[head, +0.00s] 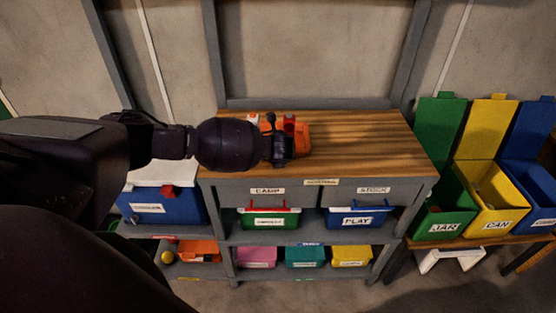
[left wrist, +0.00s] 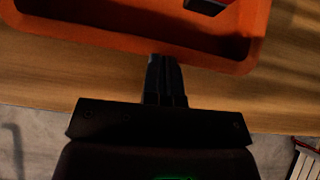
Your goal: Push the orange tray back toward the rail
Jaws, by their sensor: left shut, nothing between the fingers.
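The orange tray (head: 302,130) lies on the wooden bench top, near its back left part. My left arm hides much of it in the head view. In the left wrist view, the tray's near wall (left wrist: 110,38) crosses the top of the picture. My left gripper (left wrist: 163,60) is shut and empty, with its fingertips at the outside of that wall. I cannot tell whether they touch it. It also shows in the head view (head: 275,135). A grey rail (head: 320,103) runs along the bench's back edge. My right gripper is out of view.
A red object (head: 289,122) is in the tray. The right part of the bench top (head: 375,140) is clear. Labelled bins stand on the shelves below. Green, yellow (head: 490,200) and blue lidded bins stand to the right.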

